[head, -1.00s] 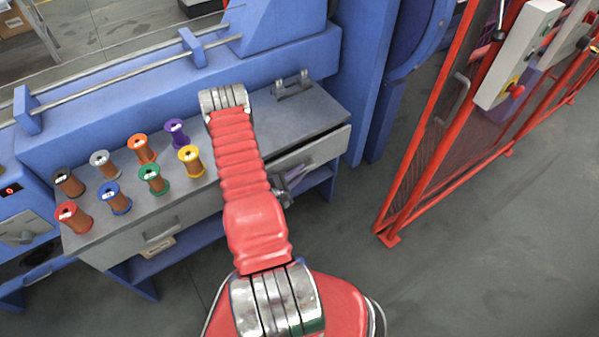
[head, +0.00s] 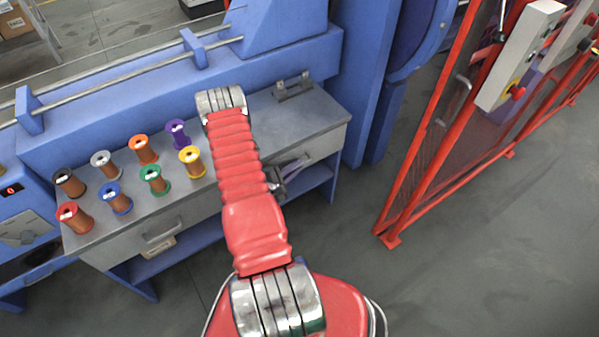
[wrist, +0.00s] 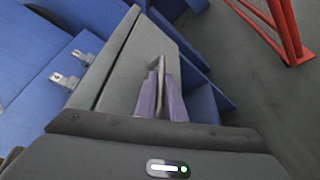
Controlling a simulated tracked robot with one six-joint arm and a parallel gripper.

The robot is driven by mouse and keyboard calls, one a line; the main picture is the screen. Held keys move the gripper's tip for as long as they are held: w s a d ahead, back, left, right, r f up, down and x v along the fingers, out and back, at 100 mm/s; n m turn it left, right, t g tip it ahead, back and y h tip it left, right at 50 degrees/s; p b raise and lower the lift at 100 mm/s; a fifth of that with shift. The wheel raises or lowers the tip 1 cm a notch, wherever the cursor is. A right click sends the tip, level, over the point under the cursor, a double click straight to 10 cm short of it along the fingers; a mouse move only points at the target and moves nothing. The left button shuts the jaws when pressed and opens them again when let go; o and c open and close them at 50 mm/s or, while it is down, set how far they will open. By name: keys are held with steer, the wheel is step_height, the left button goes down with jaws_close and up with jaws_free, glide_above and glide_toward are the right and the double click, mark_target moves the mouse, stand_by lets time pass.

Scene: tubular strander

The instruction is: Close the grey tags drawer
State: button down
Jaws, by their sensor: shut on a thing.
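The grey tags drawer (head: 322,146) is at the right end of the grey bench, under its top. Its front looks flush with the bench edge, with no dark gap showing. In the wrist view the drawer front (wrist: 122,88) also lies close against the bench. My gripper (head: 296,164) is at the drawer front, partly hidden behind my red arm. In the wrist view its two purple fingers (wrist: 160,78) are shut on the drawer's bar handle (wrist: 161,90). The left part of the drawer front is hidden by my arm in the head view.
Several coloured spools (head: 143,150) stand on the left of the bench top (head: 305,118). A second grey drawer (head: 150,238) is at the left. A red mesh fence (head: 430,150) stands at the right. Open floor (head: 450,270) lies in front.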

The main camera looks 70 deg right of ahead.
steer(key=shift+w+d+f, duration=0.15)
steer(key=shift+w+d, duration=0.05)
steer(key=shift+w, duration=0.05)
steer(key=c, duration=2.1)
jaws_free()
steer(key=v, duration=1.3)
steer(key=shift+w+a, duration=0.1)
steer(key=shift+a, duration=0.25)
